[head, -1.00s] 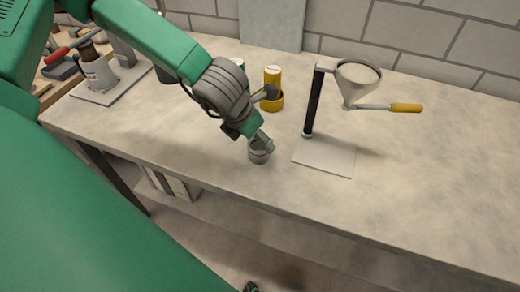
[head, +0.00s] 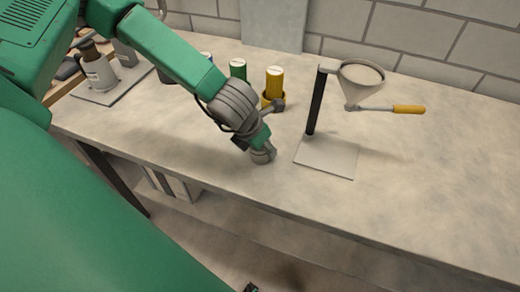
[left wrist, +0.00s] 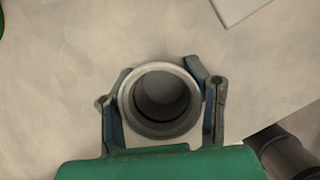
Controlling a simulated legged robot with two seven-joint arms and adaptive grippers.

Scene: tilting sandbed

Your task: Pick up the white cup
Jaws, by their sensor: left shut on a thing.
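The white cup (left wrist: 160,70) looks pale grey and stands open end up in the left wrist view, its dark inside showing. My left gripper (left wrist: 161,88) has one finger on each side of it and is shut on its wall. In the head view the left gripper (head: 262,150) is low over the bench, left of the stand's base plate, and largely hides the cup. I cannot tell whether the cup touches the bench.
A stand (head: 314,103) holds a funnel (head: 361,84) with a yellow-handled tool (head: 408,109). A yellow cylinder (head: 274,83) and a green one (head: 238,69) are behind my left arm. The bench (head: 430,180) is clear at right; its front edge is close to the gripper.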

